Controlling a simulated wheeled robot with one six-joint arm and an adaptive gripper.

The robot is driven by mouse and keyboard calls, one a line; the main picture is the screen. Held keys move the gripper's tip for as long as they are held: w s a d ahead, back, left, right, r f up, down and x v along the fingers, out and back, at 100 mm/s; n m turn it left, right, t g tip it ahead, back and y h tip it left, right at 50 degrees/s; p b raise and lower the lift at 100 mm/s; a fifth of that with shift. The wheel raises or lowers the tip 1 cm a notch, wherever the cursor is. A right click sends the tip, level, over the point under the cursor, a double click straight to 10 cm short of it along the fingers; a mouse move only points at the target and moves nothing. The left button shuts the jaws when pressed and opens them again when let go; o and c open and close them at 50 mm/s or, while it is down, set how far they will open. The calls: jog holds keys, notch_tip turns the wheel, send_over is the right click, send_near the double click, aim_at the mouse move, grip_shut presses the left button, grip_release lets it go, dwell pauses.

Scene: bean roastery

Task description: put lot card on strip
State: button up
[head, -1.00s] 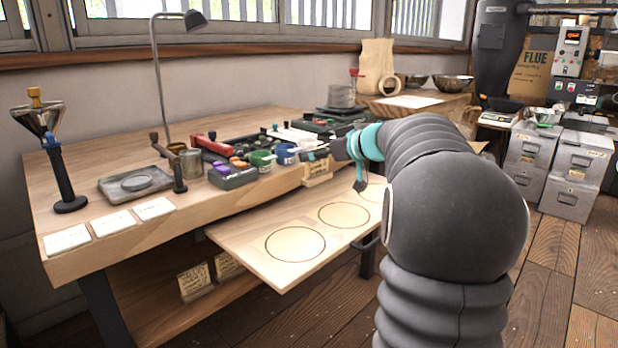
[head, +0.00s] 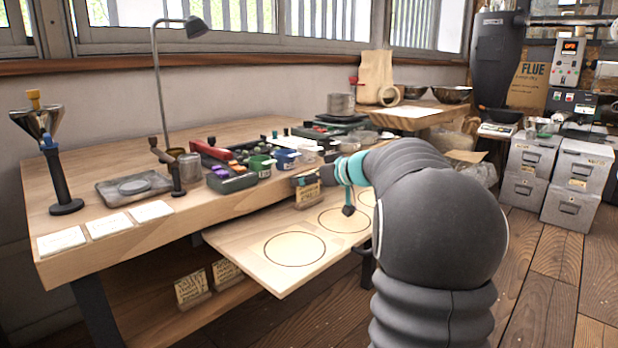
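A cream lot card (head: 308,196) with dark writing hangs at the tip of my gripper (head: 304,182), in front of the workbench's front edge and above the pull-out board. The gripper looks shut on the card, though its fingertips are small and partly hidden. Two similar cards, one at the left (head: 192,288) and one at the right (head: 227,270), stand on the shelf under the bench. I cannot make out for certain which surface is the strip.
The pull-out board (head: 262,262) has several circles drawn on it. The workbench (head: 215,208) holds white cards (head: 108,225), a grey tray (head: 133,187), a funnel stand (head: 60,170), a lamp (head: 160,90) and coloured cups (head: 262,166). Floor at the right is open.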

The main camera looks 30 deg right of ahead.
jog(key=o, duration=0.9)
jog(key=shift+s+d+r, duration=0.1)
jog(key=shift+s+r, duration=0.15)
jog(key=p+v, duration=0.2)
jog(key=v, duration=0.9)
jog(key=shift+s, duration=0.2)
jog(key=s+a+r+m+t+h, duration=0.3)
jog(key=a+r+m+h, duration=0.2)
jog(key=a+r+h, duration=0.3)
jog(key=s+a+f+g+y, duration=0.1)
jog(key=s+a+f+g, duration=0.2)
jog(key=s+a+f, duration=0.2)
jog(key=s+a+f+g+y, duration=0.1)
jog(key=s+a+f+g, duration=0.3)
jog(key=s+f, duration=0.7)
jog(key=s+a+f+n+g+y, duration=0.1)
jog(key=s+a+f+g, duration=0.2)
jog(key=s+a+f, duration=0.4)
jog(key=shift+s+a+f+g, duration=0.15)
jog(key=shift+s+f, duration=0.15)
jog(key=shift+s, duration=0.25)
jog(key=shift+s+a+f+g, duration=0.15)
jog(key=shift+s+f, duration=0.1)
jog(key=shift+s, duration=0.3)
jog(key=shift+d, duration=0.15)
